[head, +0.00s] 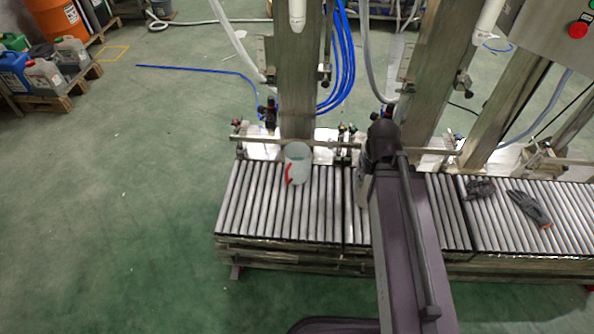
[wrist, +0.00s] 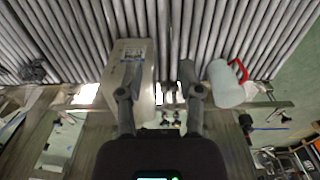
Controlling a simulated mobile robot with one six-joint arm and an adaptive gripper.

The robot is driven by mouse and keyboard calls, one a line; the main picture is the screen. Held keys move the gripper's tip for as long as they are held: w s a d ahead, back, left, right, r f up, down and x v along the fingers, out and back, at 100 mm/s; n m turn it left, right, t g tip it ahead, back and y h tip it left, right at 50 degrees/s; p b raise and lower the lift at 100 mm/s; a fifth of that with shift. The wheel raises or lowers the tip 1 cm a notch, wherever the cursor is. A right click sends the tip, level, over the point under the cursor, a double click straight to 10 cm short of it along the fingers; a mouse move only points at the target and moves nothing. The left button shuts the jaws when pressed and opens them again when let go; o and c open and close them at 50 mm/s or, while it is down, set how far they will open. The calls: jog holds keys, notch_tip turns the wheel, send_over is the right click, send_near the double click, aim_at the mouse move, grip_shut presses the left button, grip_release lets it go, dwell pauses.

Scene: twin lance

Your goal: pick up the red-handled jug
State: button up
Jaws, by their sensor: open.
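The jug (head: 299,153) is white with a red handle (head: 289,174). It stands upright on the roller conveyor, left of my arm in the head view. In the wrist view the jug (wrist: 226,88) lies to the right of my gripper (wrist: 159,70), with its red handle (wrist: 238,68) toward the upper right. My gripper is open, its two fingers apart, with rollers showing between them. It is not touching the jug. In the head view my arm hides the gripper.
Dark gloves (head: 530,207) lie on the rollers at the right. A metal rail (head: 262,140) runs behind the jug, with upright posts (head: 297,80). Rollers (head: 255,205) left of the jug are clear.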

jog(key=w+a+f+m+t+h+b, duration=0.3)
jog(key=w+a+f+t+h+b, duration=0.2)
jog(key=w+a+f+b, duration=0.9)
jog(key=w+a+m+t+b, duration=0.1)
jog(key=w+a+t+b, duration=0.1)
jog(key=a+b, duration=0.4)
jog(key=w+a+t+b, duration=0.3)
jog(key=a+t+b, duration=0.2)
jog(key=a, duration=0.7)
jog(key=shift+f+m+h+b, duration=0.3)
jog(key=shift+f+m+b, duration=0.15)
jog(key=shift+b, duration=0.15)
jog(key=b+x, duration=0.3)
jog(key=x, duration=0.5)
jog(key=shift+w, duration=0.35)
jog(key=shift+w+d+f, duration=0.1)
jog(key=shift+d, duration=0.05)
